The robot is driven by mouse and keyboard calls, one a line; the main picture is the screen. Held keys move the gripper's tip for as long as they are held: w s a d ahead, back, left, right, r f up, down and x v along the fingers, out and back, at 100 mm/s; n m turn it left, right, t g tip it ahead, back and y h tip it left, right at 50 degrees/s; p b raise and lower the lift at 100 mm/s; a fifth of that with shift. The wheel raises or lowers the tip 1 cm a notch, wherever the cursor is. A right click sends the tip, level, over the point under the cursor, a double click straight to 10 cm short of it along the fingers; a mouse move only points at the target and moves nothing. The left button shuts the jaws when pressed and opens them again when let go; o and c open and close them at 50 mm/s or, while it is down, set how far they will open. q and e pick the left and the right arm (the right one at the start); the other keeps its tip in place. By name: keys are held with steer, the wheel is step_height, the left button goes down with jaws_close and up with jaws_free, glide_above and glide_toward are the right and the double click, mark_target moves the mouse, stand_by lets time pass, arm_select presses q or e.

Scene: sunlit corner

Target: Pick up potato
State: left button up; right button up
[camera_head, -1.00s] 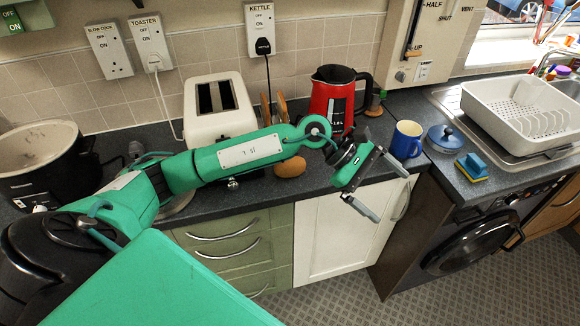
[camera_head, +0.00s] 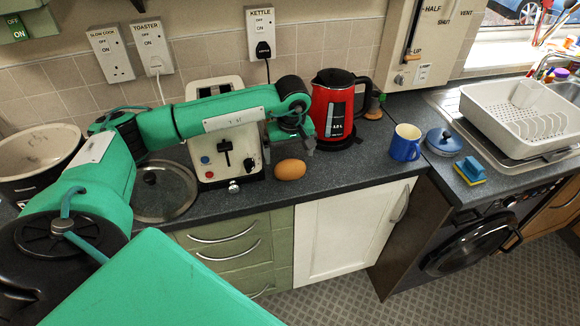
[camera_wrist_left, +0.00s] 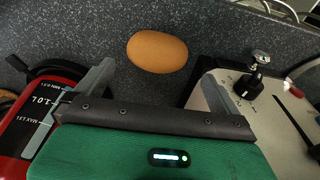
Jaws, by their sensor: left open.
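The potato (camera_head: 290,169) is a smooth brown oval lying on the dark worktop, just right of the toaster's front. It also shows whole in the left wrist view (camera_wrist_left: 157,51), beyond the fingers and roughly centred between them. My left gripper (camera_head: 289,146) is open and empty, pointing down just behind and above the potato. In the left wrist view its two grey fingers (camera_wrist_left: 160,85) are spread wide, with the kettle at one side and the toaster at the other. My right gripper is not in view.
The cream toaster (camera_head: 226,158) stands close on the left and the red kettle (camera_head: 330,105) close on the right. A glass lid (camera_head: 165,195) lies left of the toaster. A blue mug (camera_head: 404,143) stands farther right. Worktop in front of the kettle is clear.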

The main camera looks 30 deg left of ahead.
mark_target(290, 164)
arm_select(q)
steer(key=shift+f, duration=0.8)
steer(key=shift+w+f+p, duration=0.1)
steer(key=shift+f+p, duration=0.45)
steer(key=shift+p, duration=0.1)
steer(key=f+p, duration=0.1)
steer(key=f, duration=0.2)
steer(key=shift+w+f+p, duration=0.2)
steer(key=shift+p, duration=0.1)
steer(key=shift+a+f, duration=0.1)
steer(key=shift+f, duration=0.3)
steer(key=shift+c, duration=0.2)
steer(key=shift+w, duration=0.1)
steer(key=c, duration=0.9)
steer(key=shift+r, duration=0.1)
